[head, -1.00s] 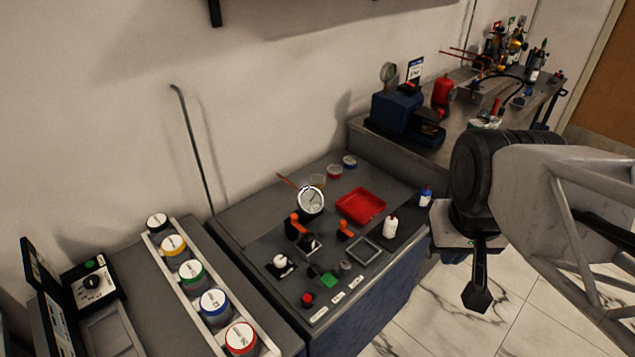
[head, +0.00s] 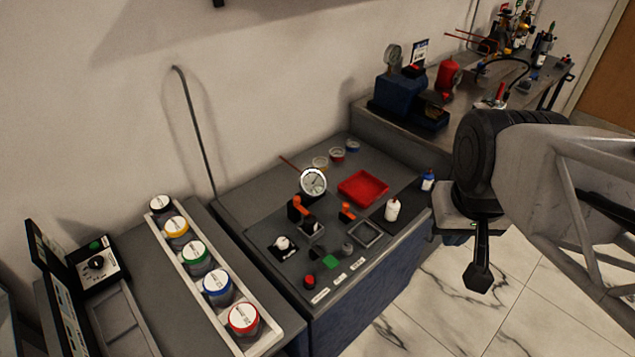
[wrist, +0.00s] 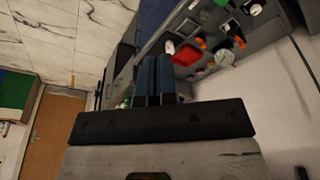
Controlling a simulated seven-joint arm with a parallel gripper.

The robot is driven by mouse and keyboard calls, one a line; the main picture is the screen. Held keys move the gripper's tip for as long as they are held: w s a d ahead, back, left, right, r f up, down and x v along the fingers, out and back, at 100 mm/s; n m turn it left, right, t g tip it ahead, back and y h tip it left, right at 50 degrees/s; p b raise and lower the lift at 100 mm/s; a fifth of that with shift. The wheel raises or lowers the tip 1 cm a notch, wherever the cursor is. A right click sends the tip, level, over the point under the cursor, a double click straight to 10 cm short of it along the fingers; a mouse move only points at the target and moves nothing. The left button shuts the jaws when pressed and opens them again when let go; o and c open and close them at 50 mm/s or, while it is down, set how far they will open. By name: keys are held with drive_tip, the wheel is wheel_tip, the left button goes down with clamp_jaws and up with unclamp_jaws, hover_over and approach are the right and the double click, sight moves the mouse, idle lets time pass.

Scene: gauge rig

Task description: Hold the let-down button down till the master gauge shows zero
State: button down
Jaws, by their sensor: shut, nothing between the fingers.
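The master gauge, a round white dial (head: 313,181), stands upright on the grey rig panel. Its needle is too small to read exactly. The labels are too small to read, so I cannot tell which is the let-down button. My gripper (head: 478,278) hangs to the right of the rig, over the floor and apart from the panel. In the wrist view my gripper (wrist: 154,72) has its two dark blue fingers together, with nothing between them.
A rack of colour-banded jars (head: 195,253) is at left. A rear bench (head: 462,119) holds a blue device. Clear marble floor lies below my gripper.

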drive_tip(key=shift+w, duration=0.1)
drive_tip(key=n+t+h, duration=0.2)
drive_tip(key=n+h, duration=0.6)
drive_tip(key=n, duration=2.5)
hover_over(308, 277)
wheel_tip(308, 277, down, 23)
drive_tip(key=shift+r, duration=0.15)
drive_tip(key=shift+f, duration=4.3)
